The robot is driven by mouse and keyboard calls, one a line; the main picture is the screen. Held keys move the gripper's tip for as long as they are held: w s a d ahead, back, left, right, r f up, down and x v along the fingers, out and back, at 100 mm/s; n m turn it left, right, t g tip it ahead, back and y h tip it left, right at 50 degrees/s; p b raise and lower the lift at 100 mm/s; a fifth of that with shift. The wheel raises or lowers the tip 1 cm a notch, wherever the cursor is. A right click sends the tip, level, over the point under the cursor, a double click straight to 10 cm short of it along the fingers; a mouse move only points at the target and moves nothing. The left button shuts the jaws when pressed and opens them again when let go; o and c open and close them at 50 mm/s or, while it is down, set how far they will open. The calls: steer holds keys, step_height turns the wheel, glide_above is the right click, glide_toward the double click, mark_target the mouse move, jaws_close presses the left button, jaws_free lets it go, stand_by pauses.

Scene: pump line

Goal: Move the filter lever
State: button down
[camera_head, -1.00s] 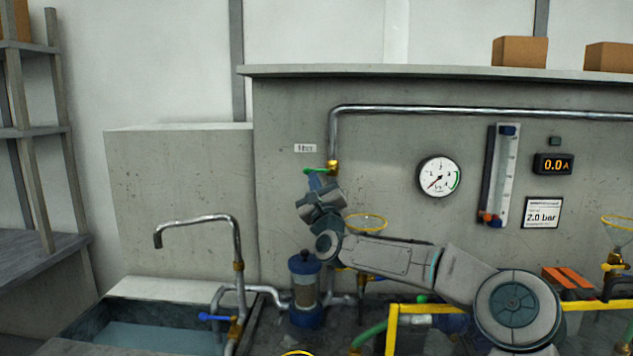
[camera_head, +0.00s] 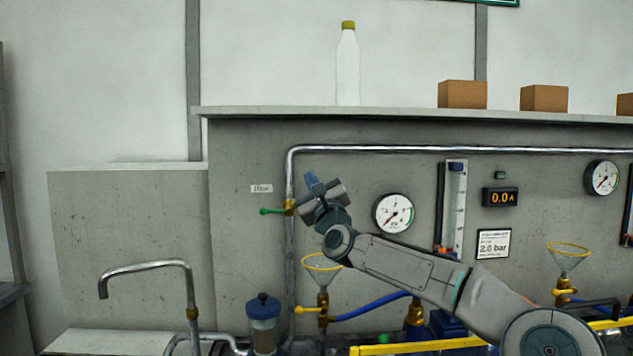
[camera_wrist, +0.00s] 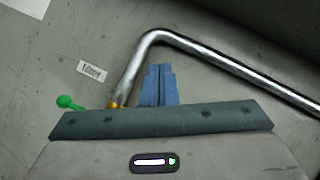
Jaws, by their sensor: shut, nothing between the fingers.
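The filter lever (camera_head: 271,211) is a green handle on a brass valve (camera_head: 290,207) on the vertical metal pipe. It points left, roughly level, under a small wall label (camera_head: 262,188). In the wrist view the green lever (camera_wrist: 68,102) shows at the left, with a bit of brass beside my gripper body. The label (camera_wrist: 91,70) there seems to read "filter". My gripper (camera_head: 311,181) is up and to the right of the valve, apart from the lever. In the wrist view its blue fingers (camera_wrist: 158,84) are together and empty, with the pipe bend behind them.
The metal pipe (camera_head: 400,149) runs along the wall above my gripper. A round gauge (camera_head: 394,213) and a funnel (camera_head: 322,268) are to the right and below. A filter canister (camera_head: 263,322) stands lower left. The wall left of the lever is clear.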

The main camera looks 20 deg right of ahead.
steer(key=a+f+n+g+y+p, duration=0.1)
steer(key=a+f+n+g+y, duration=0.15)
steer(key=a+f+n, duration=0.35)
steer(key=a+f+n+g+y+p, duration=0.2)
steer(key=a+f+n+g, duration=0.2)
steer(key=a, duration=0.4)
steer(key=s+a+f+n+g+h+p, duration=0.1)
steer(key=s+a+f+n+g, duration=0.25)
steer(key=f, duration=0.25)
steer(key=s+a+f+n+g+h+p, duration=0.1)
steer(key=s+a+f+n+g+h, duration=0.1)
steer(key=s+f+n, duration=0.25)
steer(key=s+d+f+n+g+h+p, duration=0.1)
steer(key=s+d+f+n+g+p, duration=0.1)
steer(key=s, duration=0.9)
steer(key=s+d+f+n+g+h+p, duration=0.2)
steer(key=s+d+n+g, duration=0.2)
steer(key=s+d, duration=0.3)
steer(key=s+d+f+n+g+h+p, duration=0.1)
steer(key=s+d, duration=0.4)
steer(key=s, duration=1.2)
steer(key=f+n+g+p, duration=0.1)
steer(key=n+p, duration=0.1)
steer(key=shift+d+n+g, duration=0.2)
steer(key=shift+n+g, duration=0.2)
